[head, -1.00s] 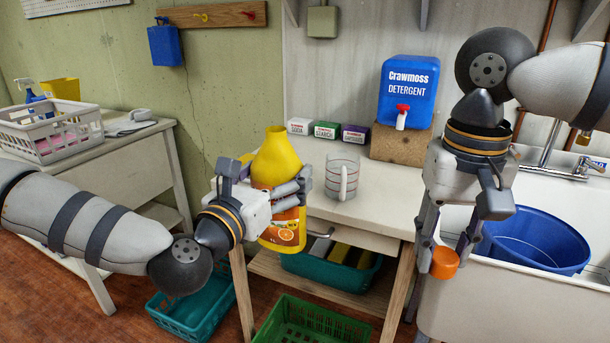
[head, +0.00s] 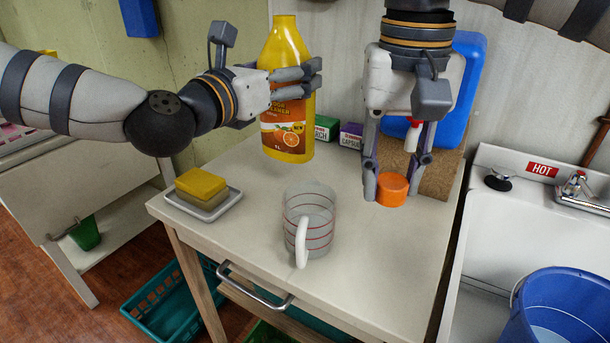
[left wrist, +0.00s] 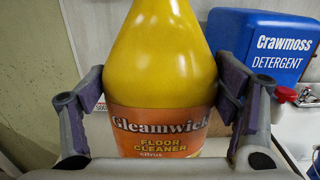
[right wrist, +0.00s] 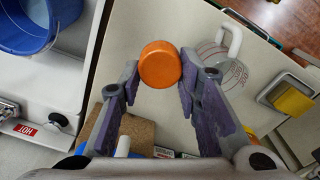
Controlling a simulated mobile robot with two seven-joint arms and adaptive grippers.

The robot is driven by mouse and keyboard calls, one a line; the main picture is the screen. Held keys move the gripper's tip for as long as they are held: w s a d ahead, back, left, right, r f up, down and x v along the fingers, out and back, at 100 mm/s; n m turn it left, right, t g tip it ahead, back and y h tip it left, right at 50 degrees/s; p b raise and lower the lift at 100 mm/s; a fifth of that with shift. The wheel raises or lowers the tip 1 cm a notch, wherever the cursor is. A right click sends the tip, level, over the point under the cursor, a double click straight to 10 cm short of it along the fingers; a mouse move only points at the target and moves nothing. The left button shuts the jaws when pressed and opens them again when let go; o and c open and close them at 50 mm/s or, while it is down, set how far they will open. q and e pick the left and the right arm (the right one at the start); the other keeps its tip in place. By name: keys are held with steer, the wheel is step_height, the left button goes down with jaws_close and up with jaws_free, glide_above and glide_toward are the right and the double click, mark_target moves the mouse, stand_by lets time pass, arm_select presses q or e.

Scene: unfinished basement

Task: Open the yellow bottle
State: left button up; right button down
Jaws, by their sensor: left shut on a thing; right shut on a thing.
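The yellow bottle (head: 285,45) stands upright at the back left of the table, with an orange floor cleaner label. No cap is on its neck. My left gripper (head: 300,78) is shut around its body from the left; its fingers flank the bottle in the left wrist view (left wrist: 160,85). My right gripper (head: 393,180) points down and is shut on the orange cap (head: 392,190), which also shows between its fingertips in the right wrist view (right wrist: 160,65). The cap is at or just above the tabletop; I cannot tell if it touches. I cannot tell whether the bottle's base touches the table.
A clear measuring cup (head: 309,225) stands mid-table (head: 370,260). A yellow sponge on a dish (head: 205,205) lies at the left edge. Small boxes (head: 327,128) and a blue detergent container (head: 466,75) are behind. A sink (head: 485,270) with a blue bucket (head: 560,305) is at right.

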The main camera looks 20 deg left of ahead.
mark_target(278, 132)
arm_select(q)
steer(key=f, duration=0.9)
steer(key=shift+s, duration=0.4)
steer(key=shift+f, duration=0.15)
steer(key=shift+f, duration=0.2)
steer(key=o, duration=2.3)
